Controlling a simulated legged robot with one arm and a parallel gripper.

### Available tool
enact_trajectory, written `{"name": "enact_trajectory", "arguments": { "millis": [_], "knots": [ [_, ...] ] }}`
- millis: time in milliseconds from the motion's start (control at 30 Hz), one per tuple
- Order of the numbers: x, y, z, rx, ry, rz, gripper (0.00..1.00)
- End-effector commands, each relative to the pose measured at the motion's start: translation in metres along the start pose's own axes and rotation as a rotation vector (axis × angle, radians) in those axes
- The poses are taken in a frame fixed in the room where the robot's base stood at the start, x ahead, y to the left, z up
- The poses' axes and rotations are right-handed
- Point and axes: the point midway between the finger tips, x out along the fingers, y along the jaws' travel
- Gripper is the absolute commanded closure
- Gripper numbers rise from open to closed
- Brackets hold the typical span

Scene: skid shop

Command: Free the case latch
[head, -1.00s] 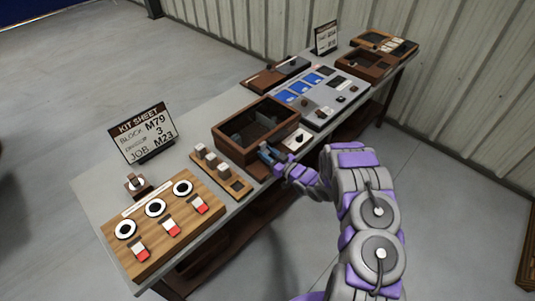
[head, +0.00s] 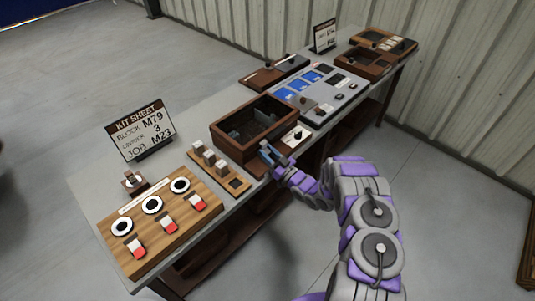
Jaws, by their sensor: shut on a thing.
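The case is an open dark brown wooden box (head: 226,142) near the middle of the bench. My gripper (head: 267,153) is at the lower part of the case's front wall, at the bench's front edge. Its jaws are shut on a small part there, which I take to be the case latch. The jaws cover the latch, and its shape and position are too small to make out. Some grey items lie inside the case.
A small plate with a dark knob (head: 297,134) sits right of my gripper. A rack of grey blocks (head: 208,157), a switch board (head: 160,222) and a kit sheet sign (head: 140,130) stand left. A grey panel with blue screens (head: 325,98) lies behind right. The floor in front is clear.

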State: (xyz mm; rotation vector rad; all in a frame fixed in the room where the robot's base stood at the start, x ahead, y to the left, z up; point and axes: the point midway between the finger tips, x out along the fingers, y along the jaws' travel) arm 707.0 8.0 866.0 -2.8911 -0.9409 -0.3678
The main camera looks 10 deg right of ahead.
Motion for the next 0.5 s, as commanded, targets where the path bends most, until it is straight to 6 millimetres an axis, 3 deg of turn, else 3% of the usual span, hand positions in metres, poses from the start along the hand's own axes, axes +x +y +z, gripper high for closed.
{"name": "enact_trajectory", "arguments": {
  "millis": [67,100,333,500],
  "knots": [
    [-0.0006,0.0017,-0.0005,-0.001,0.000,0.004,1.00],
    [-0.0005,0.0017,-0.0005,-0.001,0.000,0.004,0.63],
    [-0.0004,0.0009,-0.0004,-0.001,0.000,0.002,0.41],
    [-0.0003,0.0005,-0.0003,-0.001,0.000,0.002,0.40]
  ]
}}
